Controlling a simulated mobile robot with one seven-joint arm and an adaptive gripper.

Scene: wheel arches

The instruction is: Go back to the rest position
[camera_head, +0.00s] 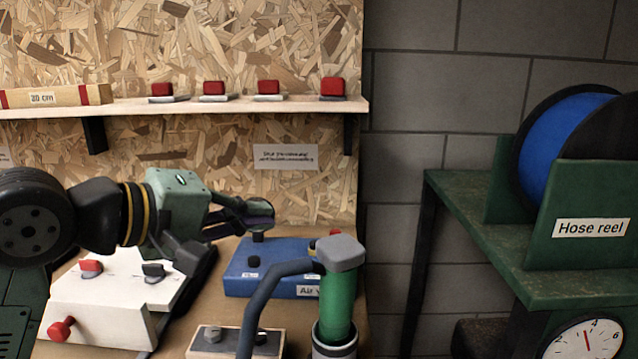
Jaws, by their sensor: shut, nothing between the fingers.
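My gripper (258,212) is at the end of my arm, which reaches in from the left. It is over the bench (210,268), in front of the chipboard wall. Its dark fingers point right and appear together and empty. They are above the left part of a blue box (238,283), close to a black knob (258,237) on it. From this view I cannot tell whether they touch the knob.
A white sloped box (100,300) with red and black knobs is below my arm. A green cylinder (337,300) with a grey cap and dark hose stands in front. A shelf (220,106) holds several red-topped items. A green hose reel stand (545,285) is at right.

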